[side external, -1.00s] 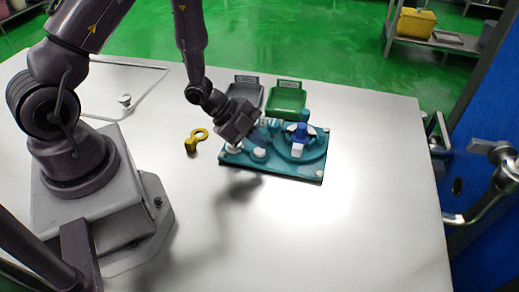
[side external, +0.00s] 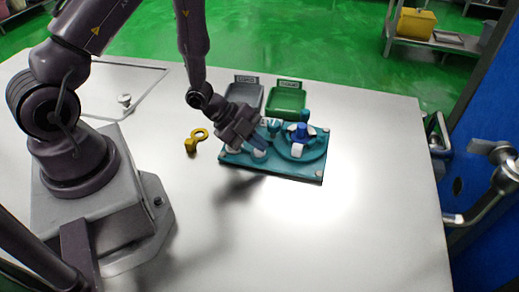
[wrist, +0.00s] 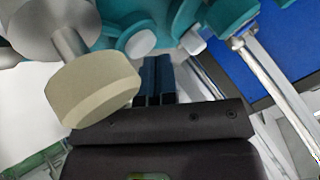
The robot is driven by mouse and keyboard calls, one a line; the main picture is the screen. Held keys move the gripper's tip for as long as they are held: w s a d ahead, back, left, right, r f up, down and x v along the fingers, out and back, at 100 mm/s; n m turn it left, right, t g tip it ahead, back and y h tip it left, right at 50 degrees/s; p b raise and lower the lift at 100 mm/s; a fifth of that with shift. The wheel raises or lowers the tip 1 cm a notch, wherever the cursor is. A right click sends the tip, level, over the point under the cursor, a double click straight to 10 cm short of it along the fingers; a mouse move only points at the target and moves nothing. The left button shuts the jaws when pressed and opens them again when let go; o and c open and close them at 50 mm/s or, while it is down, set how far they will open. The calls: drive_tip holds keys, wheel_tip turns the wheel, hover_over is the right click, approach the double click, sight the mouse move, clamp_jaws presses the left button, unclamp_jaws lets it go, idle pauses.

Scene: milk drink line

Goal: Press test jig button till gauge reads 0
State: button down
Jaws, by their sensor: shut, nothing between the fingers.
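The test jig is a teal plate (side external: 290,171) on the white table. It carries a round raised part with a blue-and-white top (side external: 300,134) and several white round pieces. My gripper (side external: 262,145) is shut and empty, low over the jig's left half, its fingers close to a white round button (side external: 259,154); I cannot tell whether they touch it. In the wrist view my gripper (wrist: 157,68) shows two dark blue fingers side by side, beside a white-faced teal round piece (wrist: 139,44). A cream knob (wrist: 92,90) stands nearer the camera. No gauge reading is legible.
A yellow ring-ended piece (side external: 195,140) lies left of the jig. A grey tray (side external: 245,95) and a green tray (side external: 286,98) stand behind it, with small labels. The table (side external: 350,220) is clear in front and to the right.

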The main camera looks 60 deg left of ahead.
sight(258, 152)
drive_tip(key=shift+f, duration=0.35)
drive_tip(key=shift+r, duration=0.1)
idle(0.4)
drive_tip(key=shift+r, duration=0.75)
drive_tip(key=shift+r, duration=0.1)
drive_tip(key=shift+r, duration=2.45)
